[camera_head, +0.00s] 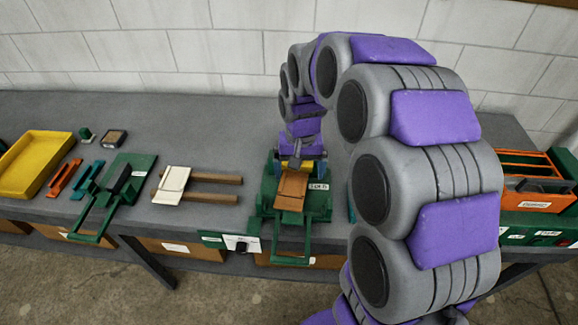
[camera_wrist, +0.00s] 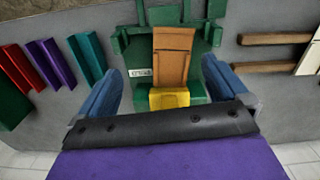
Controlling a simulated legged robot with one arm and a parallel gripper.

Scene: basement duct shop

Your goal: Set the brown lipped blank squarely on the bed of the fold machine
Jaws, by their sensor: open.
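The brown lipped blank (camera_head: 292,187) lies on the green fold machine (camera_head: 267,205) in the middle of the bench. In the wrist view the blank (camera_wrist: 172,65) looks roughly in line with the machine (camera_wrist: 136,48), and a yellow block (camera_wrist: 168,98) sits at its near end. I cannot tell whether the blank is flat or exactly square on the bed. My gripper (camera_head: 298,160) is over the machine's far side. In the wrist view my gripper (camera_wrist: 161,72) has its blue fingers wide apart, clear of the blank on both sides, with nothing between them held.
A cream blank (camera_head: 172,184) rests on two wooden rails left of the machine. Further left are another green machine (camera_head: 124,185), orange and teal bars, and a yellow tray (camera_head: 32,160). An orange rack (camera_head: 530,185) stands at the right. Bare bench lies behind the machines.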

